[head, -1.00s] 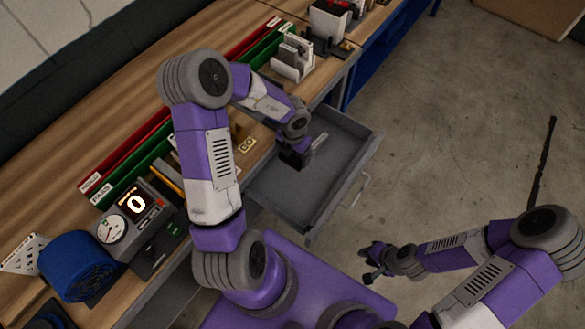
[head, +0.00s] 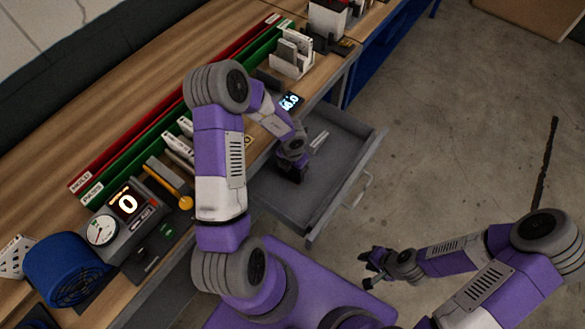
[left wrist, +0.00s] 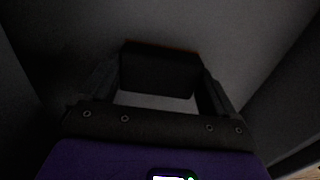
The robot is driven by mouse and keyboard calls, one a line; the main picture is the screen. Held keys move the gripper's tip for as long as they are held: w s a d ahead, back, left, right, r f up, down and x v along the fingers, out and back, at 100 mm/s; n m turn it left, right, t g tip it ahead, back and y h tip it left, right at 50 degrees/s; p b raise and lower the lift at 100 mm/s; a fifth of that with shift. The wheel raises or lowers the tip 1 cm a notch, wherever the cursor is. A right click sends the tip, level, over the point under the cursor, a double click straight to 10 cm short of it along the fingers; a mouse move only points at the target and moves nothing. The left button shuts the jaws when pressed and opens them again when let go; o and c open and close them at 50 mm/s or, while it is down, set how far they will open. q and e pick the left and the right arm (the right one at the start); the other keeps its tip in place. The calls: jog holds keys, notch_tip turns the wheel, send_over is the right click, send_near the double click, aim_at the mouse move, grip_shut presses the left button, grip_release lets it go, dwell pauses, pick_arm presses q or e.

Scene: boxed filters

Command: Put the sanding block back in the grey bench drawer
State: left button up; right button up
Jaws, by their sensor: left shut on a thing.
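The grey bench drawer (head: 325,205) is pulled open in the head view. My left gripper (head: 291,175) is down inside it, near its left side. In the left wrist view, my left gripper (left wrist: 160,95) is shut on the sanding block (left wrist: 160,70), a dark block with a thin reddish-brown edge. Grey drawer walls surround it, and the picture is too dark to tell whether the block touches the drawer floor. In the head view the block is hard to tell from the dark fingers. My right gripper (head: 371,268) is open and empty above the floor, outside the drawer.
A pale, narrow item (head: 319,140) lies in the drawer's far part.

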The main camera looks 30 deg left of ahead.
aim_at(292, 170)
pick_arm(q)
jog(key=shift+f, duration=0.1)
jog(key=o, duration=0.7)
jog(key=shift+o, duration=0.2)
notch_tip(292, 170, up, 12)
jog(key=p, duration=0.4)
